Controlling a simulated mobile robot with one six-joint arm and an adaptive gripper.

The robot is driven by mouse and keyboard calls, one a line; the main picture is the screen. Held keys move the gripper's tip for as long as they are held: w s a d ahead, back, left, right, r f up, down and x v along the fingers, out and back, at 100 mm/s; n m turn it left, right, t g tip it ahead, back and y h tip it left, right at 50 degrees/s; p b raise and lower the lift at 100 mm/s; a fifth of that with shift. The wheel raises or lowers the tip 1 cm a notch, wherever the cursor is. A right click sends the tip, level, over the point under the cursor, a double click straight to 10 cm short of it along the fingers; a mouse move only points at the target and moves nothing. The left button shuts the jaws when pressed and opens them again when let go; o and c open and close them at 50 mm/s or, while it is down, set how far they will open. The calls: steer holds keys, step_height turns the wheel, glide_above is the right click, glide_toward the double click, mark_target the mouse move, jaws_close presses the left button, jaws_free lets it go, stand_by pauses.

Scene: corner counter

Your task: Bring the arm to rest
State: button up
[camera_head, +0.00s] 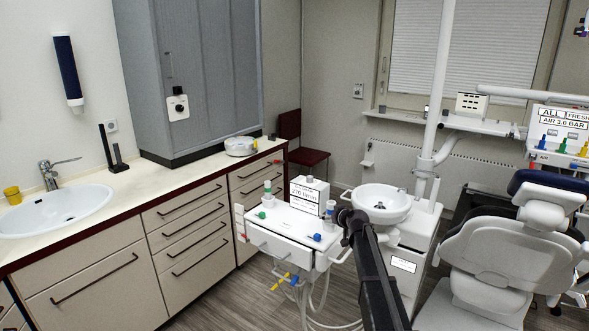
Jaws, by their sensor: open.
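My dark arm reaches up from the bottom edge, right of the middle, into the room. Its far end, with my gripper (347,216), shows small and dark in front of the right side of the white dental instrument cart (285,245). The gripper is open, and I see nothing held in it. Its separate fingers are hard to make out, and I cannot tell how far it is from the cart.
A counter (160,180) with a sink (50,212) runs along the left. A white basin (382,205) stands behind my arm, and a dental chair (510,250) is at right. Hoses hang below the cart. Some wooden floor (250,300) is clear at lower left of the cart.

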steer(key=s+f+m+g+h, duration=0.1)
steer(key=s+f+g, duration=0.2)
steer(key=s, duration=1.1)
steer(key=s+d+f+m+g+h+p, duration=0.1)
steer(key=s+g, duration=0.4)
steer(key=s, duration=1)
steer(key=s+d+f+m+g+h+p, duration=0.1)
steer(key=s+f+m+g+h, duration=0.1)
steer(key=s, duration=1.3)
step_height(320, 180, down, 3)
steer(key=shift+s+r+g+h, duration=0.15)
steer(key=shift+g+h, duration=0.35)
steer(key=shift+g, duration=0.6)
